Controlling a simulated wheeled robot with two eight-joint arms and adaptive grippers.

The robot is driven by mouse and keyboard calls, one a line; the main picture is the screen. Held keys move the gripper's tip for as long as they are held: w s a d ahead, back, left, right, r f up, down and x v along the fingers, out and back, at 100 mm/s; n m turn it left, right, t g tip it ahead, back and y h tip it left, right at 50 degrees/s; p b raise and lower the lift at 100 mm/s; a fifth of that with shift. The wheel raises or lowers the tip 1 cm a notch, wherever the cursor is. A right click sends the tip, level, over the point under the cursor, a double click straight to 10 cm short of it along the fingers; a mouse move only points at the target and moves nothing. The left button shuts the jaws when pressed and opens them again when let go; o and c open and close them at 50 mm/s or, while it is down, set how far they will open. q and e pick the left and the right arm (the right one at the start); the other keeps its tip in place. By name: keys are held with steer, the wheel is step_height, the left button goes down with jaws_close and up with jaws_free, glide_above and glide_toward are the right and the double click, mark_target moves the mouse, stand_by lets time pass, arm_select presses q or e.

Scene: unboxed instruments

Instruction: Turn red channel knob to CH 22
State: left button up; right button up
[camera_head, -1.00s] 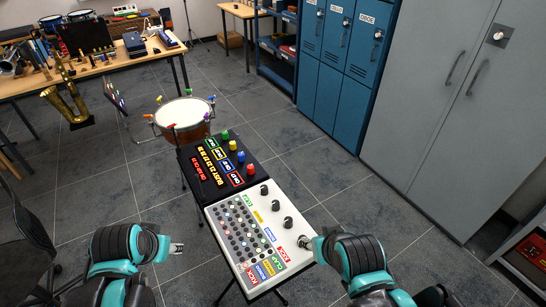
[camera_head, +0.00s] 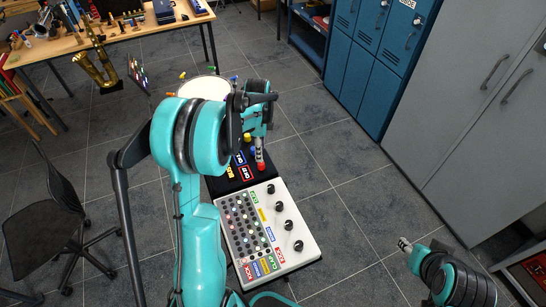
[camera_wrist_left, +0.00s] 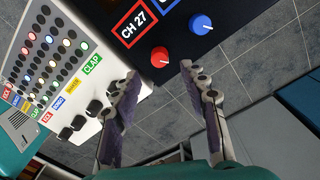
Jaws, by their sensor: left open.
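The red channel knob (camera_wrist_left: 160,57) sits on a black panel (camera_wrist_left: 180,8) in the left wrist view, with a red-framed label (camera_wrist_left: 136,24) reading CH 27 beside it. My left gripper (camera_wrist_left: 159,75) is open, its two fingers either side of the line to the knob, with no visible grip on it. In the head view the left gripper (camera_head: 259,150) hangs just above the red knob (camera_head: 261,166); my left arm hides much of the panel. My right gripper (camera_head: 404,244) is at the lower right, away from the panel; its finger opening is unclear.
A blue knob (camera_wrist_left: 200,24) stands close to the red one. A white drum machine (camera_head: 300,246) with black knobs and colored labels adjoins the black panel. A drum (camera_head: 203,88) stands behind it. A chair (camera_head: 45,220) is at left, lockers and a grey cabinet (camera_head: 465,120) at right.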

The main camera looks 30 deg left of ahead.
mark_target(261, 165)
arm_select(q)
step_height(261, 165, down, 7)
steer(key=shift+s+r+b, duration=0.1)
steer(key=shift+s+b, duration=0.05)
steer(key=shift+b, duration=0.7)
jaws_close()
